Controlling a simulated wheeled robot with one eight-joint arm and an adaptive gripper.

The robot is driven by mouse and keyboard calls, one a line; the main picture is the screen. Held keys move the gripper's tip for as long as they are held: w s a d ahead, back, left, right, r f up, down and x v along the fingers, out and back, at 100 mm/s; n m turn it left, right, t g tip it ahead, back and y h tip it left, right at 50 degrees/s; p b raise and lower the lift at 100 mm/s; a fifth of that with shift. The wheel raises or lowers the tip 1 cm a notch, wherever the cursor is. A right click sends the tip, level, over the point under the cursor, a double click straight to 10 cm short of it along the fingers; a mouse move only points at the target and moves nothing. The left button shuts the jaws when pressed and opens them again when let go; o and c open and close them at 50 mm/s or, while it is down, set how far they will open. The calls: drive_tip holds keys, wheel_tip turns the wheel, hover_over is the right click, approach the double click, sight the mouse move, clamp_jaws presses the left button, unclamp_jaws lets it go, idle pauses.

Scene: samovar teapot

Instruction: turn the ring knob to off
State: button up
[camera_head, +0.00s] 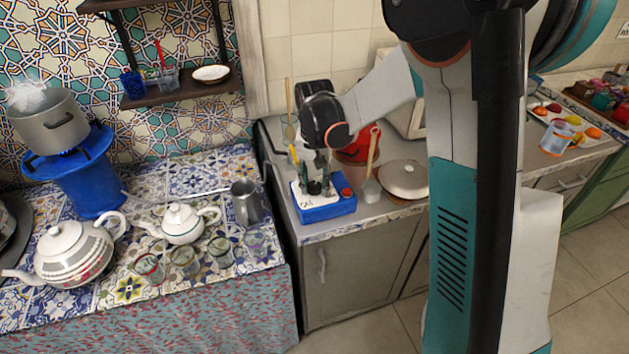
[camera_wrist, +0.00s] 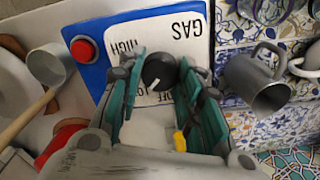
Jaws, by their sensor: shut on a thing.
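The black ring knob (camera_wrist: 159,71) is on the white top plate of a blue gas box (camera_head: 330,212). The plate carries the words GAS and HIGH; another label beside the knob is partly hidden by a finger. My gripper (camera_head: 316,186) comes down over the box from above. In the wrist view its two green fingers (camera_wrist: 161,78) stand on either side of the knob and are shut on it. A red button (camera_wrist: 83,49) sits on the box beside the plate.
Left of the box stand a grey metal jug (camera_head: 246,203), a small white teapot (camera_head: 182,224), several glasses and a blue burner stand (camera_head: 80,180) with a pot (camera_head: 50,122). Right of it are a small saucepan (camera_head: 370,190), a red container (camera_head: 357,148) and a lidded pan (camera_head: 404,178).

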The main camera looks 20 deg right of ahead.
sight(314, 185)
drive_tip(key=shift+n, duration=0.4)
drive_tip(key=n, duration=0.3)
drive_tip(key=shift+n, duration=0.3)
drive_tip(key=shift+n+p, duration=0.4)
drive_tip(key=shift+n, duration=1.9)
drive_tip(key=o, duration=1.1)
wheel_tip(314, 185, up, 12)
